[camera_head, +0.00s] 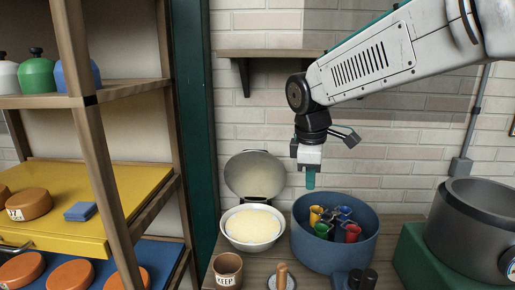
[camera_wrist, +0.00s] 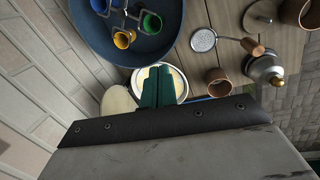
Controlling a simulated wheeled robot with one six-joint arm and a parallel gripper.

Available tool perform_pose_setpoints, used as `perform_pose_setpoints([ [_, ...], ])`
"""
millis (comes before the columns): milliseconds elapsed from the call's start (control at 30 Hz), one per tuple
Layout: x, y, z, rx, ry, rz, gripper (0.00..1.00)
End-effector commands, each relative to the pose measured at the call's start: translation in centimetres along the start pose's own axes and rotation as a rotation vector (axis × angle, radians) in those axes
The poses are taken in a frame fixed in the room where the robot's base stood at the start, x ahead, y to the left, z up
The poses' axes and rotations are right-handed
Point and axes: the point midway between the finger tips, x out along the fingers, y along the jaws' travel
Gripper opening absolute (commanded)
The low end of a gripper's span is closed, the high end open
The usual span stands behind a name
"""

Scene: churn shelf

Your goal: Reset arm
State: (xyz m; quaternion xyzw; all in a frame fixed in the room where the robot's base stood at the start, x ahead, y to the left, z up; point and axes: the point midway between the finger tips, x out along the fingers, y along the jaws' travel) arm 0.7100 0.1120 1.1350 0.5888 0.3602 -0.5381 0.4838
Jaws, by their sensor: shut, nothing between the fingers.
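My white arm reaches in from the upper right in the head view. My gripper (camera_head: 310,182) points down above the counter, between the white bowl and the blue tub, and it is clear of both. In the wrist view my gripper's green fingers (camera_wrist: 157,82) are together with nothing between them. They overlap part of the white bowl in that view.
A white bowl (camera_head: 226,238) of pale yellow contents has a raised lid behind. The blue tub (camera_head: 335,255) holds several coloured cups. A brown pot (camera_head: 227,270) stands in front. A grey metal pot (camera_head: 480,225) is right. Wooden shelves (camera_head: 132,90) stand left; a wall shelf (camera_head: 265,53) is behind.

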Motion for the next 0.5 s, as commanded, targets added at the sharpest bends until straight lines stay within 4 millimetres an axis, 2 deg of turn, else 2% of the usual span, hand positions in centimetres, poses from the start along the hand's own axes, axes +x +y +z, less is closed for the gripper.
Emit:
perform_pose_setpoints([
  [33,-0.3,-1.9,2.5,0.135,-0.007,-0.023,0.00],
  [200,-0.5,-8.2,8.8,0.556,-0.033,-0.092,0.00],
  [400,0.0,-15.5,14.8,0.950,-0.064,-0.146,0.00],
  [500,0.4,-18.9,17.2,1.097,-0.069,-0.162,0.00],
])
